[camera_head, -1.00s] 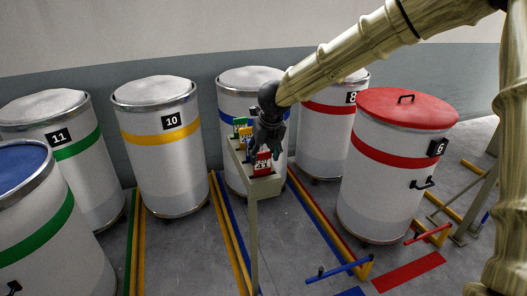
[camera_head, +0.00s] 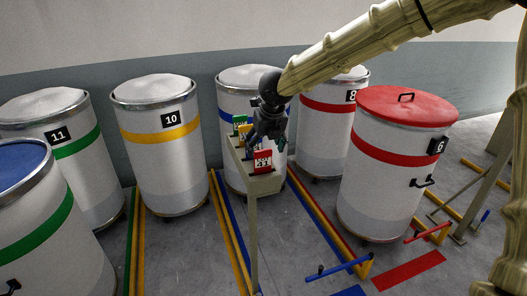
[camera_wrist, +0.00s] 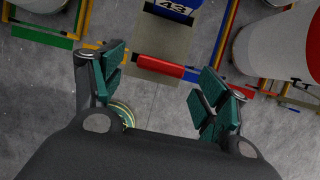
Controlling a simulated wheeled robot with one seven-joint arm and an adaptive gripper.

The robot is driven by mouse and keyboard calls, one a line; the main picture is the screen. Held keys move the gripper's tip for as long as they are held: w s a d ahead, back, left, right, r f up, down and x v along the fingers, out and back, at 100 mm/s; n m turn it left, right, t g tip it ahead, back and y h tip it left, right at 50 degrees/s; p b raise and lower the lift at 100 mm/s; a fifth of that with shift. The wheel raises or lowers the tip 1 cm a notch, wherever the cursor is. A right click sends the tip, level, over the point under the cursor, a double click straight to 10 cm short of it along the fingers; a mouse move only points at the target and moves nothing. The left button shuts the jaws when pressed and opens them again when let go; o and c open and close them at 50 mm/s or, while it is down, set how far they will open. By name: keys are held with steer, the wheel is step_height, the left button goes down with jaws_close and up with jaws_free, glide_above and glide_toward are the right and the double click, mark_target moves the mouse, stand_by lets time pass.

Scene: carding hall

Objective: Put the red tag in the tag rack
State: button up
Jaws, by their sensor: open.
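The red tag (camera_head: 262,161) stands upright at the near end of the beige tag rack (camera_head: 264,184), its white numbered face toward the head camera. In the wrist view, the red tag (camera_wrist: 160,67) shows as a narrow red edge over the beige rack (camera_wrist: 150,40). How deep it sits in its slot cannot be seen. My gripper (camera_head: 267,146) is open just above the tag. In the wrist view, my gripper's (camera_wrist: 163,95) teal-padded fingers are spread wide, with the tag beyond the gap, apart from both. Green, yellow and blue tags stand farther along the rack, partly hidden by my gripper.
White drums surround the rack, including drum 10 (camera_head: 160,145) at left and a red-lidded drum (camera_head: 394,165) at right. A blue-handled floor bar (camera_head: 337,270) and a red one (camera_head: 428,234) stand at lower right.

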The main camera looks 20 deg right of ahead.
steer(key=b+v, duration=0.2)
steer(key=v, duration=0.8)
steer(key=shift+b, duration=0.4)
